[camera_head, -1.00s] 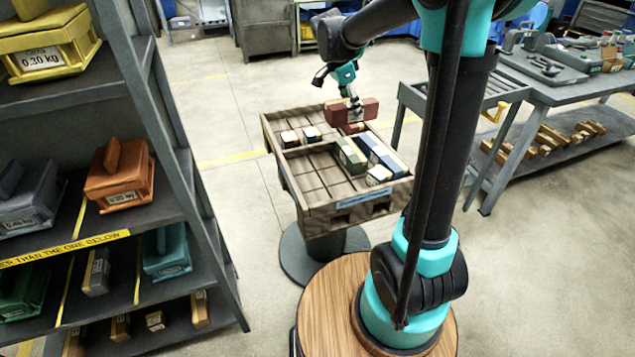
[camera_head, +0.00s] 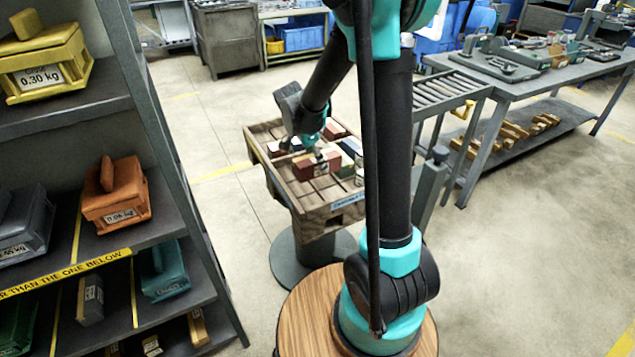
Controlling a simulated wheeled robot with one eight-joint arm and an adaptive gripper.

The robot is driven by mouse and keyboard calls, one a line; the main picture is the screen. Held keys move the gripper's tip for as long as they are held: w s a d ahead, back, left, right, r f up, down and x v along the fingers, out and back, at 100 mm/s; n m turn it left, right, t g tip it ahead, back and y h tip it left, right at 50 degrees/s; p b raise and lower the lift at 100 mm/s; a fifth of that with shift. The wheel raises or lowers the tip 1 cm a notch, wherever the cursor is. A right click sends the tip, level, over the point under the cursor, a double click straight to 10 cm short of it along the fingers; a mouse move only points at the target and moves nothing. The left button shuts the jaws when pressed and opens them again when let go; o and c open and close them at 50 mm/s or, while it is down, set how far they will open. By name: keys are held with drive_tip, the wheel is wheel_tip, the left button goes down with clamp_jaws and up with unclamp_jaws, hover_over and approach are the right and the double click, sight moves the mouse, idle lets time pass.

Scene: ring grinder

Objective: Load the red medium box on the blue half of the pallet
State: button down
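My gripper (camera_head: 318,154) points down over the pallet and appears shut on a red box (camera_head: 308,168) with a pale band across it. This box is over the front-left compartments; whether it touches the pallet floor is too small to tell. The brown divided pallet (camera_head: 340,213) stands on a round grey pedestal, with a blue label (camera_head: 347,201) on its front edge. No clear blue half shows. Another red box (camera_head: 333,129) lies at the pallet's back. Green and blue boxes (camera_head: 350,148) sit at the right, partly hidden by my arm.
A shelf rack with an orange weight (camera_head: 115,188) and a yellow weight (camera_head: 45,62) stands at the left. A roller table (camera_head: 440,92) and a grey workbench (camera_head: 540,80) are at the right. Floor left of the pallet is clear.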

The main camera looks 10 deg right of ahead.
drive_tip(key=shift+f, duration=4.6)
drive_tip(key=c, duration=0.6)
unclamp_jaws()
drive_tip(key=shift+f, duration=0.1)
